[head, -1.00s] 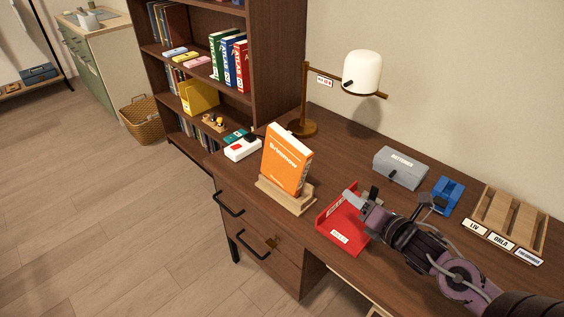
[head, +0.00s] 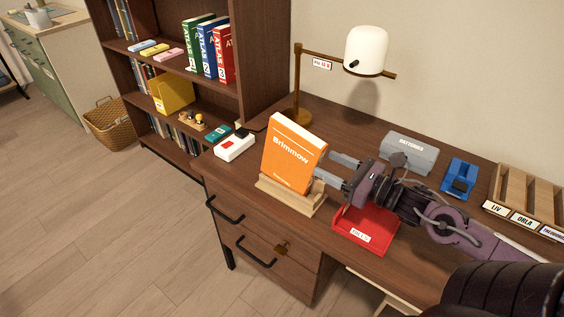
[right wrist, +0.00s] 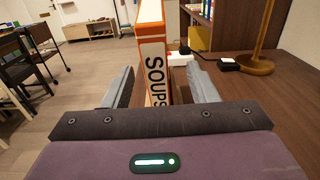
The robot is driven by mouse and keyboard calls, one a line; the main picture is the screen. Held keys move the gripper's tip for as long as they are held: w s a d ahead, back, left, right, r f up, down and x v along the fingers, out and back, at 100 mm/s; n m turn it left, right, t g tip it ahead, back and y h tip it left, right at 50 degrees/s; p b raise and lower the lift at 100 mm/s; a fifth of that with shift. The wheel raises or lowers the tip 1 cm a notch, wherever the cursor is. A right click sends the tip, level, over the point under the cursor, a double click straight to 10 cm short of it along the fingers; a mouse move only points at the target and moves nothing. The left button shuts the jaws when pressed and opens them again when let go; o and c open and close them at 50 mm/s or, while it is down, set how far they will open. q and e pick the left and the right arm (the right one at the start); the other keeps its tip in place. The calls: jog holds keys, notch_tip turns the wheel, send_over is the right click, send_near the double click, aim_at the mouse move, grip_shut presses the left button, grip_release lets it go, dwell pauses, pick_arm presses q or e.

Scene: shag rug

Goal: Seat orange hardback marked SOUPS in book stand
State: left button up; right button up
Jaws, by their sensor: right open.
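The orange hardback (head: 293,152) stands upright, leaning slightly back, in the wooden book stand (head: 290,194) on the desk. Its cover reads Brimmow in the head view. Its spine, marked SOUPS, faces my gripper in the right wrist view (right wrist: 154,72). My right gripper (head: 332,168) is open at the book's right side. In the right wrist view its two fingers (right wrist: 163,88) stand on either side of the spine, with gaps visible, and hold nothing. The book's bottom edge is hidden behind the stand's front lip. My left gripper is not in view.
A red tray (head: 362,236) lies under my right gripper. A lamp (head: 299,116) stands behind the book, a grey batteries box (head: 409,152), a blue object (head: 458,180) and a wooden name-labelled rack (head: 527,197) to the right. A white box (head: 234,147) sits at left.

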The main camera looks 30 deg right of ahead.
aim_at(298, 166)
jog(key=w+f+b, duration=0.1)
jog(key=f, duration=0.1)
jog(key=w+a+f+b, duration=0.1)
jog(key=f+b, duration=0.1)
jog(key=shift+w, duration=0.2)
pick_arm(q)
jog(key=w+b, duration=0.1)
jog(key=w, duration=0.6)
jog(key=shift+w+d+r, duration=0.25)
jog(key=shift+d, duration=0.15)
pick_arm(e)
jog(key=shift+a+f+x, duration=0.1)
jog(key=shift+a+x, duration=0.05)
jog(key=shift+x, duration=1.5)
jog(key=shift+a+f+x, duration=0.1)
jog(key=shift+f+x, duration=0.05)
jog(key=shift+x, duration=1.45)
jog(key=shift+s, duration=0.15)
jog(key=shift+c, duration=0.4)
grip_shut()
jog(key=shift+r, duration=0.1)
